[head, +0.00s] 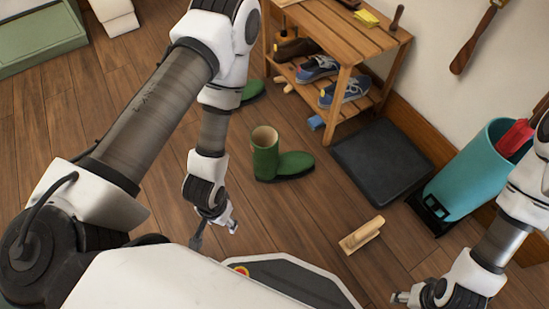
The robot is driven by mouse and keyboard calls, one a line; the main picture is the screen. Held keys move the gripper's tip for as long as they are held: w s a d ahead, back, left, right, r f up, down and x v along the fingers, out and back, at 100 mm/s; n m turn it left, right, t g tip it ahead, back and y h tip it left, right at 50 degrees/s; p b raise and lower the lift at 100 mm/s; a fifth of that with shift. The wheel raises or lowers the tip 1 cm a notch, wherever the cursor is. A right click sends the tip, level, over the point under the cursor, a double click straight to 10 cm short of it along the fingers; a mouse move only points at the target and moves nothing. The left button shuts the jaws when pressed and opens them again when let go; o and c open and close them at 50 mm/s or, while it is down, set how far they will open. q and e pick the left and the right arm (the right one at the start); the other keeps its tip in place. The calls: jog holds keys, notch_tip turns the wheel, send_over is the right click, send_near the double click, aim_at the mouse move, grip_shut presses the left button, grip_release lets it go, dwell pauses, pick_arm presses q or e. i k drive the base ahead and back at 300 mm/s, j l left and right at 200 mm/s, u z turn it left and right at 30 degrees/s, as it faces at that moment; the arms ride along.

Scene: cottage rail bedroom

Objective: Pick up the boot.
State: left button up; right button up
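A green boot (268,158) stands upright on the wooden floor in the head view, its toe pointing right and its tan opening facing up. A second green boot (252,90) shows farther back, mostly hidden behind my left arm. My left gripper (215,234) hangs low in front of the upright boot, to its lower left, apart from it; its fingers look spread with nothing between them. My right gripper (404,298) is at the bottom right edge, far from the boot, and its fingers are only partly visible.
A wooden shoe rack (345,40) with blue sneakers (345,90) stands behind. A black mat (382,160) lies right of the boot, beside a teal bin (470,175). A wooden brush (362,235) lies on the floor. Floor around the upright boot is mostly clear.

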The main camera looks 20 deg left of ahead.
aim_at(269, 166)
jog(key=i+l, duration=0.15)
jog(key=l, duration=0.25)
jog(key=i+l+u, duration=0.1)
jog(key=l, duration=0.3)
jog(key=i+l, duration=0.15)
jog(key=l, duration=0.3)
jog(key=j+u, duration=0.05)
